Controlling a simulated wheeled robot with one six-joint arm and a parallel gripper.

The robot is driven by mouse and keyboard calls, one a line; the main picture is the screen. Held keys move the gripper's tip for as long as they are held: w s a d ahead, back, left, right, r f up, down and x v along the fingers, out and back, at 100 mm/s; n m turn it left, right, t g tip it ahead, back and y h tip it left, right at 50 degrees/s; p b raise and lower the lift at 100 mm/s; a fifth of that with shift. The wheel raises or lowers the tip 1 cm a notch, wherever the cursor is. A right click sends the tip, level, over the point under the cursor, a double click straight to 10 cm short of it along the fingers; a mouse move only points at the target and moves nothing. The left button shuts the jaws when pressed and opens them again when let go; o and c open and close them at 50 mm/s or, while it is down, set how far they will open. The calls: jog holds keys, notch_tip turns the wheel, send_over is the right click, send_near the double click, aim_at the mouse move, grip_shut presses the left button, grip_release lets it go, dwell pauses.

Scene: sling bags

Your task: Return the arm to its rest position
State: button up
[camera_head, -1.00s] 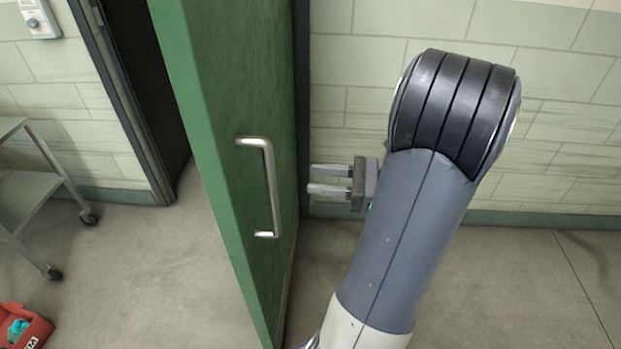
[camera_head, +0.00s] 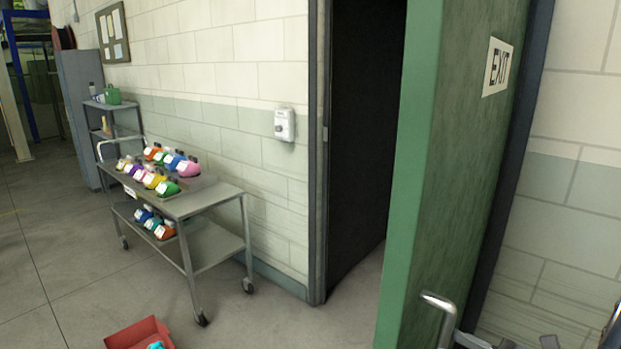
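Only a small part of my gripper (camera_head: 472,341) shows, at the bottom edge right of centre, beside the door handle (camera_head: 440,315). The rest of it is cut off by the frame, so I cannot tell how far apart the fingers are or whether it touches the handle. A dark sliver at the lower right edge is my arm (camera_head: 614,325). The green door (camera_head: 445,165) stands open, with an EXIT sign (camera_head: 497,67) on its face.
A metal cart (camera_head: 215,203) with several colourful, white-labelled items on two levels stands by the wall left of the dark doorway (camera_head: 365,140). A red bin (camera_head: 138,333) sits on the floor at the bottom. Another shelf unit (camera_head: 125,106) stands farther back. Floor at left is clear.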

aim_at(441, 341)
jog(key=shift+x, duration=1.6)
jog(key=shift+a, duration=0.1)
